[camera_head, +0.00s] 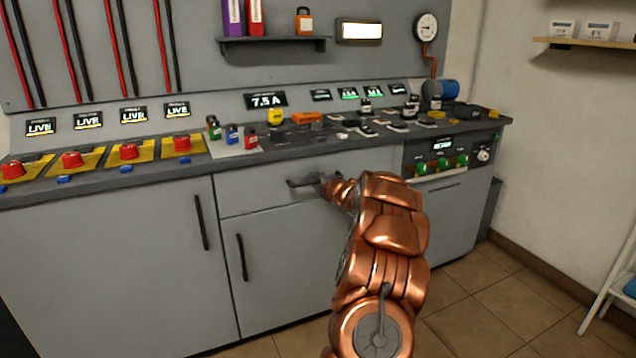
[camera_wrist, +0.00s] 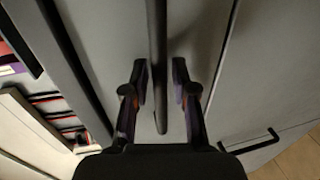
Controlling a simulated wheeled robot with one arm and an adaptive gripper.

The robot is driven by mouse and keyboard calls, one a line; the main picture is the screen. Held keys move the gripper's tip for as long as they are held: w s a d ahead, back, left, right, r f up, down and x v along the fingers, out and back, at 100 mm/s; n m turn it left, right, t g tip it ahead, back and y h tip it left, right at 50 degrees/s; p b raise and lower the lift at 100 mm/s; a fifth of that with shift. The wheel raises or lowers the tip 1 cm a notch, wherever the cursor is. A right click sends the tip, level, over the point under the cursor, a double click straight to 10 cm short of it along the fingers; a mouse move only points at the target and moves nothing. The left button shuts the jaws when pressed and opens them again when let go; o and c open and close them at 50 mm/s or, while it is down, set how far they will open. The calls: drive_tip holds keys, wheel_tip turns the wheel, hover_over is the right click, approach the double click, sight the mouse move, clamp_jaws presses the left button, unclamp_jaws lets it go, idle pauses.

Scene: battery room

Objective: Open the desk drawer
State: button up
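The grey desk drawer (camera_head: 265,193) is under the worktop, and its front looks flush with the cabinet. Its dark bar handle (camera_head: 300,182) is partly hidden by my gripper (camera_head: 326,184). In the wrist view the handle (camera_wrist: 158,60) runs between the two fingers of my gripper (camera_wrist: 160,88). The fingers are apart, one on each side of the bar, with a visible gap on both sides. My copper arm hides the right part of the drawer front.
A cabinet door with a vertical handle (camera_head: 241,257) is below the drawer, and another door handle (camera_head: 201,222) is to the left. Small bottles (camera_head: 232,134) and red buttons (camera_head: 128,151) stand on the worktop. A control panel (camera_head: 445,158) is at right.

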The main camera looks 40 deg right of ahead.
clamp_jaws()
idle(0.4)
